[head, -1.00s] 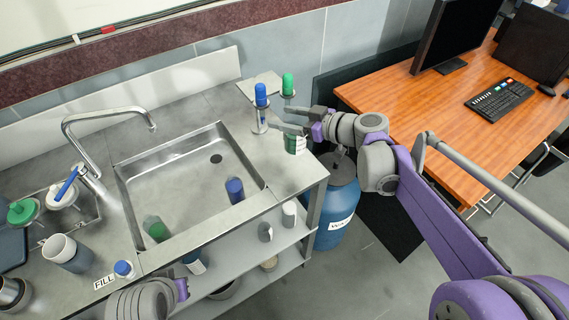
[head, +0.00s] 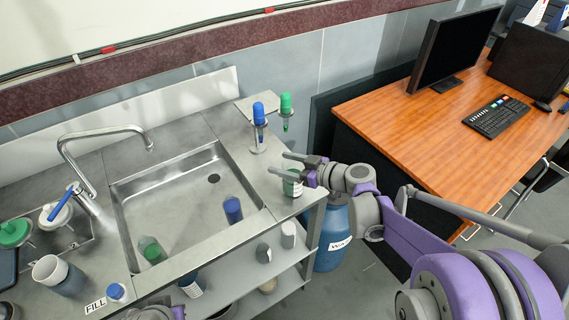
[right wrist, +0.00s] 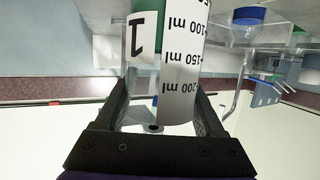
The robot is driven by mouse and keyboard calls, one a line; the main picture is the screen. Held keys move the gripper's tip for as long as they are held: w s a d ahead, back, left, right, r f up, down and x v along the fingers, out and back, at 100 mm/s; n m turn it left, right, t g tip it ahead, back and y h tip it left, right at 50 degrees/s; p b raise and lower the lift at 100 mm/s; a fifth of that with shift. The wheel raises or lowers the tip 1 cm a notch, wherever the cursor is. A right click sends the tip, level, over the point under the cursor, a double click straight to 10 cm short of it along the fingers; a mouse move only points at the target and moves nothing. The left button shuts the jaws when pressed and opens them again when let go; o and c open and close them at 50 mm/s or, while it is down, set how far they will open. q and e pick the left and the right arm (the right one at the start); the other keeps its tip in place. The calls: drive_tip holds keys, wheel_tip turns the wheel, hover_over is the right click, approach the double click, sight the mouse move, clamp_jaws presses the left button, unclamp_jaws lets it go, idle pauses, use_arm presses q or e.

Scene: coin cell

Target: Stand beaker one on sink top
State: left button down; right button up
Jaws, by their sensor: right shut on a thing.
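Beaker one (head: 293,184), a clear beaker with a green and white band, is at the right front part of the sink top (head: 262,182). My right gripper (head: 283,163) reaches in from the right and is shut on it. In the right wrist view, beaker one (right wrist: 180,70) sits between the fingers, with a "1" label and an upside-down millilitre scale. It looks upright, but I cannot tell whether its base touches the top. Only part of my left arm shows at the bottom edge; its gripper fingers are not in view.
The sink basin (head: 175,190) is left of beaker one, with blue and green-marked vessels in it. A stand with a blue-capped (head: 258,112) and a green-capped (head: 286,104) item is behind. A blue waste drum (head: 333,235) stands below the right edge. The surface between stand and beaker is clear.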

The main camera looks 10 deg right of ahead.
drive_tip(key=shift+f, duration=0.1)
drive_tip(key=o, duration=1.6)
drive_tip(key=shift+c, duration=0.2)
drive_tip(key=shift+s+d+r, duration=0.25)
drive_tip(key=v, duration=1.1)
drive_tip(key=s+a+f+m+g+h, duration=0.45)
drive_tip(key=s+a+f, duration=0.2)
drive_tip(key=s, duration=0.35)
drive_tip(key=s+d+f+m+h, duration=0.1)
drive_tip(key=s+f+m+h, duration=0.1)
drive_tip(key=s, duration=0.3)
drive_tip(key=s+d+f+m+g+h, duration=0.1)
drive_tip(key=s+d+f+m+h, duration=0.1)
drive_tip(key=s, duration=0.3)
drive_tip(key=shift+s+d+f+h, duration=0.3)
drive_tip(key=shift+s+f+h, duration=0.1)
drive_tip(key=shift+h, duration=0.25)
